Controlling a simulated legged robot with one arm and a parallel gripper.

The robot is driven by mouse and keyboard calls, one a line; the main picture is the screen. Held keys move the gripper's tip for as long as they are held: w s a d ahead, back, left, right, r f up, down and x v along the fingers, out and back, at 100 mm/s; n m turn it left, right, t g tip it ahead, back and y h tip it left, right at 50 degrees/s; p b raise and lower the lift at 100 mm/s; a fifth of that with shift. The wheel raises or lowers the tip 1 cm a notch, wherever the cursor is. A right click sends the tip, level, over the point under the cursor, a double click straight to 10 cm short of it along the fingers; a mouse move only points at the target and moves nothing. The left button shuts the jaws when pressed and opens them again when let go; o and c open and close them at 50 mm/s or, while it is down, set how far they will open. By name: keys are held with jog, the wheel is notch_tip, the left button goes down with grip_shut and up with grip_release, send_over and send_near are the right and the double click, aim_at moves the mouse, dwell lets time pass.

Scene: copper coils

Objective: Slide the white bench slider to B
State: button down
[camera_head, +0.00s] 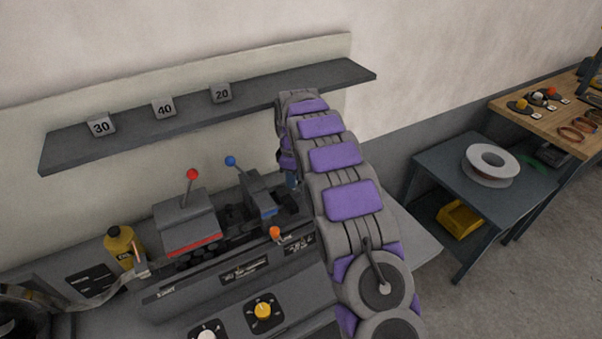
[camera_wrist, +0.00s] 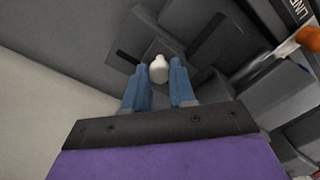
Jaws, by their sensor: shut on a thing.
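The white bench slider (camera_wrist: 158,68) shows in the wrist view as a small rounded white knob on a dark grey block. My gripper (camera_wrist: 161,75) has its two blue fingers on either side of the knob and is shut on it. A short dark slot (camera_wrist: 126,57) runs out from the block to the left. In the head view my gripper (camera_head: 292,180) is mostly hidden behind my purple and grey arm, at the right end of the bench machine. The slider is hidden there, and I see no readable B mark.
The machine (camera_head: 185,225) has red-topped and blue-topped levers and an orange knob (camera_head: 274,232). A shelf (camera_head: 200,110) with blocks numbered 30, 40 and 20 hangs above. A yellow oil bottle (camera_head: 122,246) stands left. A side table (camera_head: 440,160) with a spool (camera_head: 488,162) stands right.

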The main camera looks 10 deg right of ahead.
aim_at(289, 190)
jog(key=shift+s+a, duration=0.2)
jog(key=shift+a, duration=0.5)
jog(key=c, duration=0.9)
grip_release()
jog(key=shift+c, duration=0.2)
notch_tip(289, 190, up, 17)
jog(key=p, duration=0.2)
jog(key=shift+p, duration=0.4)
jog(key=shift+w+r, duration=0.1)
jog(key=shift+r, duration=0.1)
